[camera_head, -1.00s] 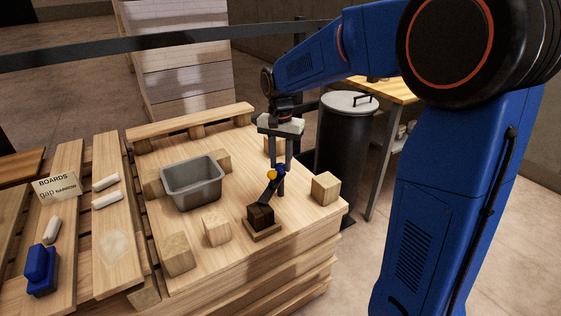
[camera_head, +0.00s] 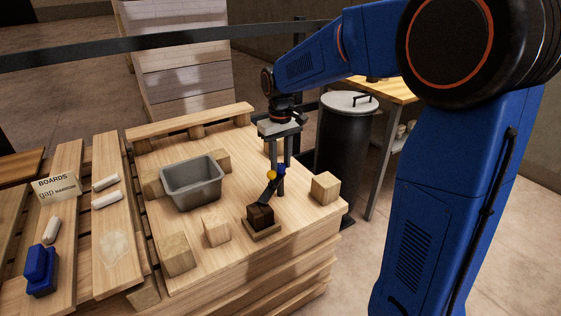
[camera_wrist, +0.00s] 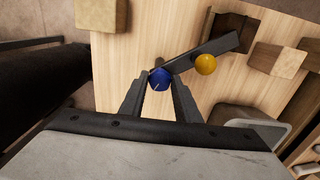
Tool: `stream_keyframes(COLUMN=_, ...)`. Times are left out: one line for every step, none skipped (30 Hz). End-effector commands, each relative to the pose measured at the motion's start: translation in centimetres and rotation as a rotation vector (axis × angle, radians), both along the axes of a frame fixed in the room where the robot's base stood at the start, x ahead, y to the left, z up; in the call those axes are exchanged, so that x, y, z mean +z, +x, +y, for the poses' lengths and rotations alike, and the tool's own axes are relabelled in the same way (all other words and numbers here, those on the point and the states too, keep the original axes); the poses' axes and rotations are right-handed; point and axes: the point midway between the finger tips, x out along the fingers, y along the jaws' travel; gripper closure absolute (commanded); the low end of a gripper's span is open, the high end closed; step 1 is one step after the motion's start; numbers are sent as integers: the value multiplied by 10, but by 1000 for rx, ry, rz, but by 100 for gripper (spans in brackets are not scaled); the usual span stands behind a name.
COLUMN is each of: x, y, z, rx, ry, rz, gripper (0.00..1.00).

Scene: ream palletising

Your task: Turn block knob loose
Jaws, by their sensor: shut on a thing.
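A dark block on a wooden base (camera_head: 261,217) stands on the pallet top, with a black bar rising from it. The bar (camera_wrist: 218,48) carries a yellow knob (camera_head: 271,175) and, at its end, a blue knob (camera_head: 281,170). In the wrist view the yellow knob (camera_wrist: 205,64) sits clear of the fingers. My gripper (camera_head: 280,182) points down and is shut on the blue knob (camera_wrist: 159,79), which shows between the fingertips with a pale line on its face.
A grey bin (camera_head: 193,183) stands on the pallet, with several wooden blocks around, one at the right (camera_head: 325,187). A lidded dark barrel (camera_head: 345,150) stands behind right. Boards with a card (camera_head: 56,186) and a blue object (camera_head: 41,271) lie left.

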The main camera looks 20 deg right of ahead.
Motion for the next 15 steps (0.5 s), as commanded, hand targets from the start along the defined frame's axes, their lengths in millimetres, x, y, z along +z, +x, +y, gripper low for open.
stream_keyframes(x=1, y=0, z=0, rx=41, ry=1, rz=-2, gripper=93)
stream_keyframes(x=1, y=1, z=0, rx=68, ry=1, rz=-2, gripper=93)
stream_keyframes(x=1, y=1, z=0, rx=104, ry=1, rz=-2, gripper=93)
stream_keyframes(x=1, y=1, z=0, rx=130, ry=1, rz=-2, gripper=93)
stream_keyframes(x=1, y=1, z=0, rx=154, ry=0, rz=-2, gripper=93)
stream_keyframes(x=1, y=1, z=0, rx=187, ry=0, rz=-2, gripper=93)
stream_keyframes(x=1, y=1, z=0, rx=210, ry=0, rz=-2, gripper=93)
stream_keyframes(x=1, y=1, z=0, rx=233, ry=0, rz=-2, gripper=93)
stream_keyframes(x=1, y=1, z=0, rx=262, ry=0, rz=-2, gripper=93)
stream_keyframes(x=1, y=1, z=0, rx=283, ry=0, rz=-2, gripper=93)
stream_keyframes(x=1, y=1, z=0, rx=301, ry=0, rz=-2, gripper=93)
stream_keyframes(x=1, y=1, z=0, rx=326, ry=0, rz=-2, gripper=93)
stream_keyframes(x=1, y=1, z=-1, rx=343, ry=0, rz=-2, gripper=93)
stream_keyframes(x=1, y=1, z=-1, rx=358, ry=0, rz=-2, gripper=93)
stream_keyframes(x=1, y=1, z=0, rx=379, ry=0, rz=-2, gripper=93)
